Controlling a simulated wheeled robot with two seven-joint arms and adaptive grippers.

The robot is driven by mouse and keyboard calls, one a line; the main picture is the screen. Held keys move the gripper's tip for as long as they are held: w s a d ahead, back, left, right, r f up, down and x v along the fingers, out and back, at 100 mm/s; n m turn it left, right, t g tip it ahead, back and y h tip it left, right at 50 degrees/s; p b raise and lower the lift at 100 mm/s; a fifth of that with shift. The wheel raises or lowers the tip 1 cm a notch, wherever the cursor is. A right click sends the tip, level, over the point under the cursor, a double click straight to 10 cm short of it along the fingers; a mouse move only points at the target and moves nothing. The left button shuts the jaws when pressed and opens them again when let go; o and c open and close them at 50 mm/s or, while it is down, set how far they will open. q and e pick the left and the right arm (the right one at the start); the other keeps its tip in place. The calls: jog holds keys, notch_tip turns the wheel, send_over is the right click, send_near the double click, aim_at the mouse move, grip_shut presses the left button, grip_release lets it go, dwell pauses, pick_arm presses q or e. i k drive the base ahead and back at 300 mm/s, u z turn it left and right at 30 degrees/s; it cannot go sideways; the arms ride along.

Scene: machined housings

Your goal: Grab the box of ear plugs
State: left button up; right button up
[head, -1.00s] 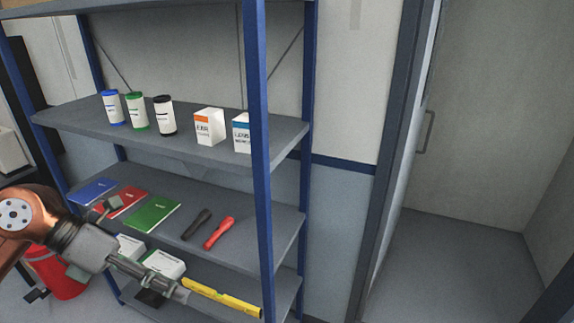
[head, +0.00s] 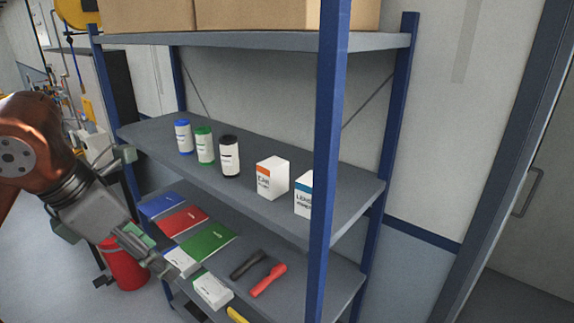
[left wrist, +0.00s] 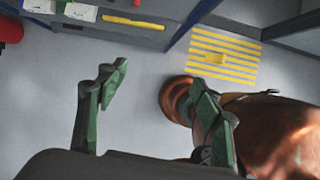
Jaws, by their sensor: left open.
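The box of ear plugs looks to be the white box with an orange band (head: 272,178) on the upper shelf in the head view; its print is small, reading roughly "EAR". A white box with a blue band (head: 303,194) stands to its right, partly hidden by the blue post. My left gripper (head: 160,254) is in front of the shelf unit, lower and to the left of the orange-banded box, well apart from it. In the left wrist view the left gripper (left wrist: 165,95) is open with nothing between its fingers. My right gripper is not in view.
Three canisters (head: 204,147) stand left of the boxes on the upper shelf (head: 150,133). Notebooks (head: 208,242) and two torches (head: 267,280) lie on the shelf below. A blue post (head: 328,130) rises at the front right corner. A red cylinder (head: 122,266) stands on the floor.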

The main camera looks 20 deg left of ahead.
aim_at(271, 173)
jog(key=i, duration=0.85)
